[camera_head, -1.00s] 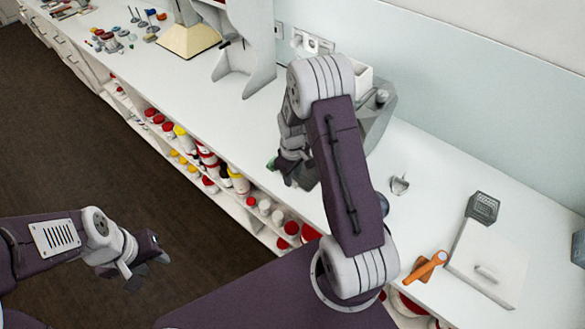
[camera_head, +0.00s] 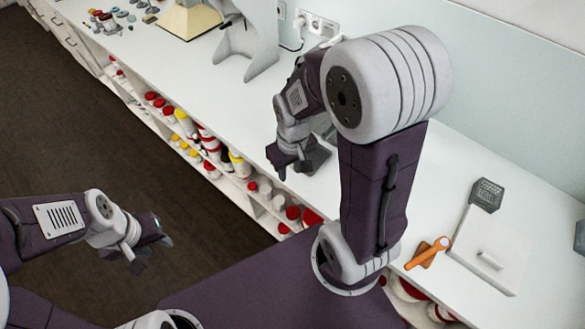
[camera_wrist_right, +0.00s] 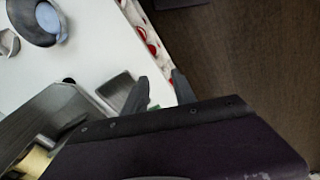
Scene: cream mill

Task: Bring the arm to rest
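My right arm reaches over the white counter (camera_head: 440,190) in the head view. Its gripper (camera_head: 277,168) hangs above the counter's front edge, partly hidden behind my own arm links. In the right wrist view the two dark fingers (camera_wrist_right: 158,88) stand apart with nothing held between them. My left gripper (camera_head: 150,258) is low at the left over the dark floor, clear of the counter. It holds nothing that I can see, and its finger gap is not clear.
Shelves of red- and yellow-capped containers (camera_head: 205,145) run under the counter's front. An orange tool (camera_head: 428,252), a white lidded box (camera_head: 487,255) and a dark grater-like block (camera_head: 487,194) are at the right. A white stand (camera_head: 250,40) is at the back. Dark floor is open at left.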

